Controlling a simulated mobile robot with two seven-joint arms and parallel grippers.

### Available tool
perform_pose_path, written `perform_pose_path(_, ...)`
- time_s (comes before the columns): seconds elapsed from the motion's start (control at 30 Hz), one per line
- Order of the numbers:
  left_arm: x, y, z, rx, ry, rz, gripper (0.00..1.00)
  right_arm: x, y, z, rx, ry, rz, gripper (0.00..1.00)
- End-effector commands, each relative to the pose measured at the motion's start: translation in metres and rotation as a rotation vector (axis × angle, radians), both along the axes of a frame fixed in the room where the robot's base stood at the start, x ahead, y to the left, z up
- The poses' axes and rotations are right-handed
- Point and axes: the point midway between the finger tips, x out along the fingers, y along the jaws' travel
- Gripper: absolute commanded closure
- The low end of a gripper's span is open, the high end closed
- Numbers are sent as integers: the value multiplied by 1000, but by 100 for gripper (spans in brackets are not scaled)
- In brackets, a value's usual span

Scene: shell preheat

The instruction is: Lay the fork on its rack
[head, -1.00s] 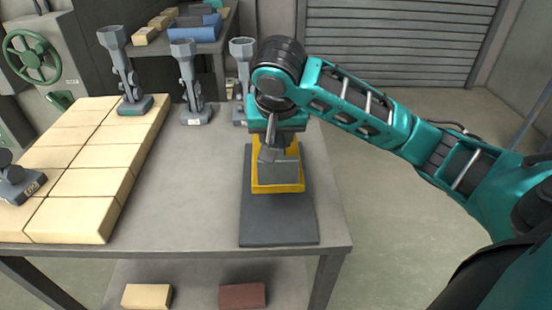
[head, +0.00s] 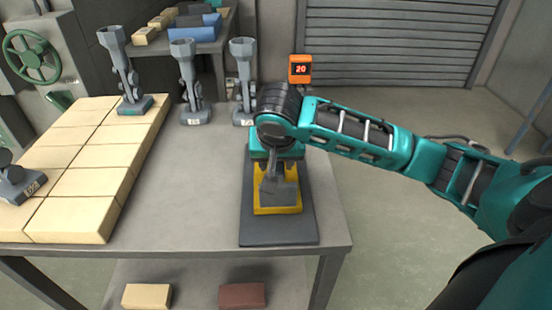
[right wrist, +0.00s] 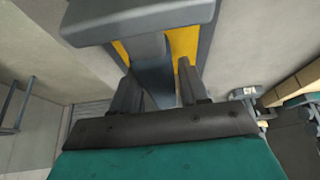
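My right gripper (head: 274,166) points down over the dark slab (head: 280,237) at the table's right side. It is shut on the fork, a grey piece (head: 279,193) with a yellow part (head: 279,210) around or under it. In the right wrist view, the gripper (right wrist: 160,88) has its fingers on either side of a grey stem (right wrist: 150,68), with yellow beyond. I cannot tell whether the fork touches the slab. No part is plainly marked as the rack. My left gripper is not in view.
Grey stands (head: 188,85) with cups line the table's back, another (head: 243,85) close left of my arm. Pale bricks (head: 75,190) cover the table's left. An orange display (head: 300,68) reading 20 stands behind. The table (head: 190,190) is bare left of the slab.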

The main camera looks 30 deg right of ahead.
Motion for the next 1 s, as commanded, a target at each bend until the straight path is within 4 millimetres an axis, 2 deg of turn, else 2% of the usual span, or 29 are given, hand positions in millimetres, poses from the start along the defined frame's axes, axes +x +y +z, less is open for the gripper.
perform_pose_path(0.03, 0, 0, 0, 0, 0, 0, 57, 0, 0, 0, 0, 0, 0, 51)
perform_pose_path(0.17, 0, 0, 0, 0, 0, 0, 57, 0, 0, 0, 0, 0, 0, 38)
perform_pose_path(0.5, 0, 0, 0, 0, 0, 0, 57, -1, 1, 7, 1, -2, 2, 38)
perform_pose_path(0.67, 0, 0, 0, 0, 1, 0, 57, -10, 8, 30, 3, -5, 4, 38)
perform_pose_path(0.87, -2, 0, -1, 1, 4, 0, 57, -27, 17, 73, -3, -9, 3, 38)
perform_pose_path(1.0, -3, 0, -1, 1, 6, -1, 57, -32, 20, 85, -4, -8, 4, 38)
